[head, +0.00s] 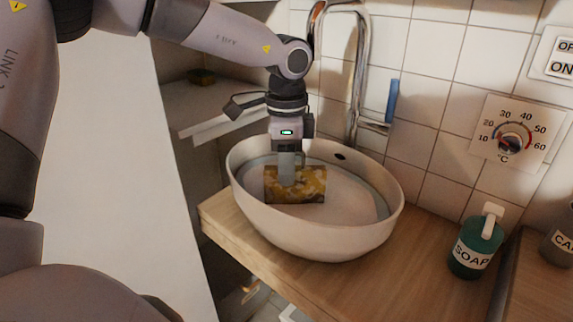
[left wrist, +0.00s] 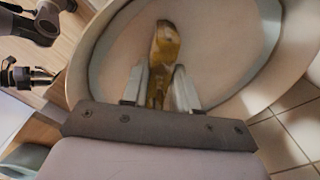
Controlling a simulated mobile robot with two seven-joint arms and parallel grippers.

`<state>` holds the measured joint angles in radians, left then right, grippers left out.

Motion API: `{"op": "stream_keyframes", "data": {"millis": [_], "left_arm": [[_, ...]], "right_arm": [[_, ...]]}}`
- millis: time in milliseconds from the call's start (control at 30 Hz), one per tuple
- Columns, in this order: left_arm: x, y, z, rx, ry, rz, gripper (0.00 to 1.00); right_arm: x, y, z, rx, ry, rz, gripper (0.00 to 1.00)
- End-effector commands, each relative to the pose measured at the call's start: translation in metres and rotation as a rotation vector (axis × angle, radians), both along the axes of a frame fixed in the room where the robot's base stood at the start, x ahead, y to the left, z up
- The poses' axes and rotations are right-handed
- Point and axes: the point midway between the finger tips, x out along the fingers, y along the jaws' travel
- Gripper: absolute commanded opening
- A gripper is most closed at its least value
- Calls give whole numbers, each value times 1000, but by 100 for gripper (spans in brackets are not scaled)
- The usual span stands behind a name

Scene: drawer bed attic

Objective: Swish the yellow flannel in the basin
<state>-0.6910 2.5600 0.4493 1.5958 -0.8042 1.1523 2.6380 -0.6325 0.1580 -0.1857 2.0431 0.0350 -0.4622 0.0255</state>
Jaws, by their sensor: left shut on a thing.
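The yellow flannel (head: 312,186) has a mottled yellow and brown surface with pale patches. It hangs inside the white oval basin (head: 300,235), which stands on a wooden counter and seems to hold water. My left gripper (head: 287,172) points down into the basin and is shut on the flannel. In the left wrist view the flannel (left wrist: 163,62) is pinched between the two fingers (left wrist: 160,95), with the basin (left wrist: 225,45) around it. Whether the flannel's lower edge is under water is hard to tell.
A chrome tap (head: 355,75) with a blue handle (head: 393,100) rises behind the basin. A green soap bottle (head: 475,245) stands on the counter at right. A temperature dial (head: 513,140) is on the tiled wall. A shelf (head: 215,110) is behind at left.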

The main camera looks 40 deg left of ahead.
Motion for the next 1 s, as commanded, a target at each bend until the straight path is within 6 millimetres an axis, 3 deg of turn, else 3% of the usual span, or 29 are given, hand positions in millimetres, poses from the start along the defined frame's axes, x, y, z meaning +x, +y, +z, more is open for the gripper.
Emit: {"op": "stream_keyframes", "data": {"millis": [267, 733, 867, 1000], "left_arm": [[0, -3, -1, -1, -1, -1, 14], [-4, -49, -1, -1, -1, -1, 14], [-4, -47, 0, 0, -1, 2, 14], [-2, -32, 0, 1, -2, 4, 14]], "right_arm": [[0, 1, -2, 4, 0, -6, 43], [-2, 1, -22, 6, 7, -7, 43], [-3, 1, -23, 5, 8, -7, 43], [-3, 1, -25, 5, 8, -7, 43]]}}
